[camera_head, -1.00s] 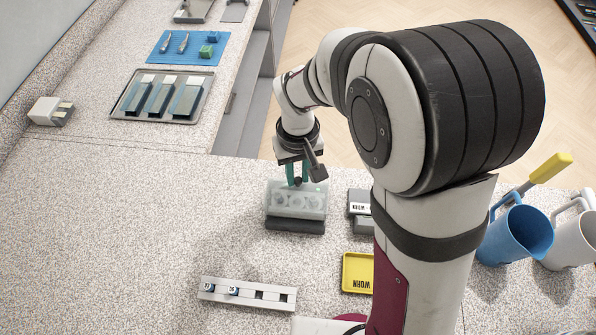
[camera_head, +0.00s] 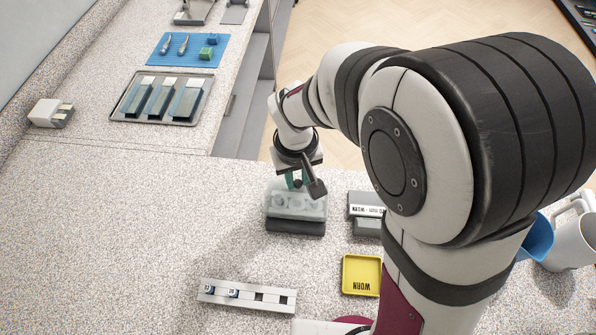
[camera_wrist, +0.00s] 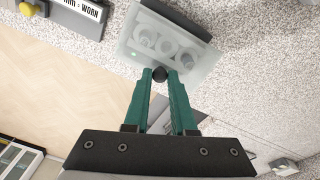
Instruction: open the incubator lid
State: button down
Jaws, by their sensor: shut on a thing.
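The incubator (camera_head: 295,226) is a small dark-based box on the speckled counter. Its translucent lid (camera_head: 290,205) shows several round shapes inside, and in the wrist view the lid (camera_wrist: 160,48) is seen from close by. My gripper (camera_head: 297,183) is at the lid's far edge. In the wrist view my gripper's green fingers (camera_wrist: 166,76) are shut on a dark round knob (camera_wrist: 159,74) at that edge. In the head view part of my gripper hides the knob. The lid looks slightly tilted, but I cannot tell how far it is raised.
A grey labelled box (camera_head: 365,208) stands close right of the incubator. A yellow tray (camera_head: 360,275) and a white slotted rack (camera_head: 247,294) lie nearer. A metal tray (camera_head: 163,97) and blue mat (camera_head: 187,50) lie far left. Jugs stand at right.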

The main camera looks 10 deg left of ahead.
jog(key=shift+s+r+t, duration=0.45)
jog(key=shift+s+t, duration=0.3)
jog(key=shift+t, duration=0.25)
jog(key=c, duration=0.7)
grip_release()
jog(key=shift+c, duration=0.2)
